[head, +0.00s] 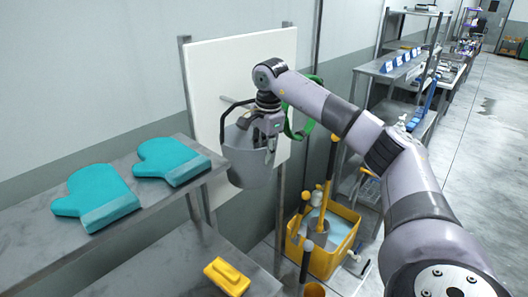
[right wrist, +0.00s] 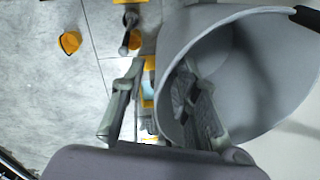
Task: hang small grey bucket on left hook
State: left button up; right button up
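The small grey bucket (head: 250,165) is off the ground in front of the white board (head: 210,75), roughly upright. Its dark handle (head: 227,118) stands up close to a small grey peg (head: 226,98), seemingly the left hook; I cannot tell whether they touch. My right gripper (head: 268,135) is at the bucket's right rim. In the right wrist view the bucket (right wrist: 245,85) fills the right side; one finger of my gripper (right wrist: 160,95) is inside it and the other outside. The fingers are apart, with a gap beside the wall. My left gripper is out of view.
A green strap (head: 302,110) hangs at the board's right. A metal shelf (head: 150,215) with teal mitts (head: 100,195) stands left, a yellow brush (head: 227,277) below. A yellow mop bucket (head: 325,262) stands on the floor. The aisle at right is clear.

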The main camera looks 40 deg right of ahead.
notch_tip(320, 180, up, 12)
jog(key=s, duration=0.1)
jog(key=shift+s, duration=0.2)
jog(key=shift+a, duration=0.1)
